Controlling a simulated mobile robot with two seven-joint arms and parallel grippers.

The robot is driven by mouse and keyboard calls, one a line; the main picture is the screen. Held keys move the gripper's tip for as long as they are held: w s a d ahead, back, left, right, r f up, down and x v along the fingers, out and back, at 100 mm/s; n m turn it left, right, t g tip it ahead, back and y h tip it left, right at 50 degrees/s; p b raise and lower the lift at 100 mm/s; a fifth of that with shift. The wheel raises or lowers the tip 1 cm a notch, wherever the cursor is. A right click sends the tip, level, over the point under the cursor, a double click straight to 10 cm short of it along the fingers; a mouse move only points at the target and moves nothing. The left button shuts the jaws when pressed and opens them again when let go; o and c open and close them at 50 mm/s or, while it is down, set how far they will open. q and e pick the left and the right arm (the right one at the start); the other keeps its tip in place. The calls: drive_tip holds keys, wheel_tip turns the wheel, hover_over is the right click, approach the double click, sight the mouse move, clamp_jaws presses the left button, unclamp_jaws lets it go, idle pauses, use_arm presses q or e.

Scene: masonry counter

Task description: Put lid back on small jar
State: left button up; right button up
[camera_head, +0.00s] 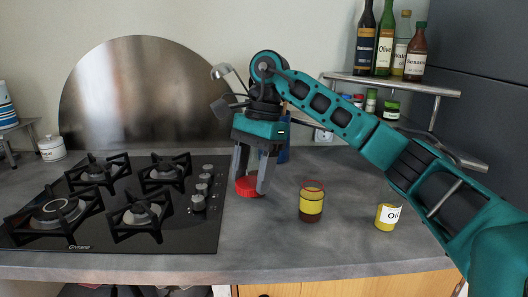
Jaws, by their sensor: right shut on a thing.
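The red lid (249,187) is between the fingertips of my right gripper (251,187), which is shut on it. The lid is low over the counter, or on it; I cannot tell which. A small jar (311,204) with a yellow band, a dark brown lower part and a thin reddish rim stands upright on the counter, right of the lid and apart from it. No lid sits on this jar. My left gripper is not in view.
A yellow container (386,217) with a white label stands right of the jar. A black gas hob (120,200) fills the left of the counter. Bottles stand on a shelf (395,82) at the back right, with small jars below. A blue item (283,148) stands behind my gripper.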

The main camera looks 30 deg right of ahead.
drive_tip(key=s+a+f+n+h, duration=0.1)
drive_tip(key=s+a+f+n, duration=0.1)
drive_tip(key=f+n, duration=0.2)
drive_tip(key=s+a+f+n+g+h, duration=0.1)
drive_tip(key=s+a+f+n, duration=0.1)
drive_tip(key=f+n, duration=0.3)
drive_tip(key=s+a+f+n+g+h, duration=0.1)
drive_tip(key=s+a+f+n, duration=0.1)
drive_tip(key=a+f+n, duration=0.2)
drive_tip(key=shift+s+a+f+n, duration=0.1)
drive_tip(key=shift+f+n, duration=0.05)
drive_tip(key=shift+n, duration=0.4)
drive_tip(key=shift+s+a+f+n, duration=0.1)
drive_tip(key=shift+n, duration=0.45)
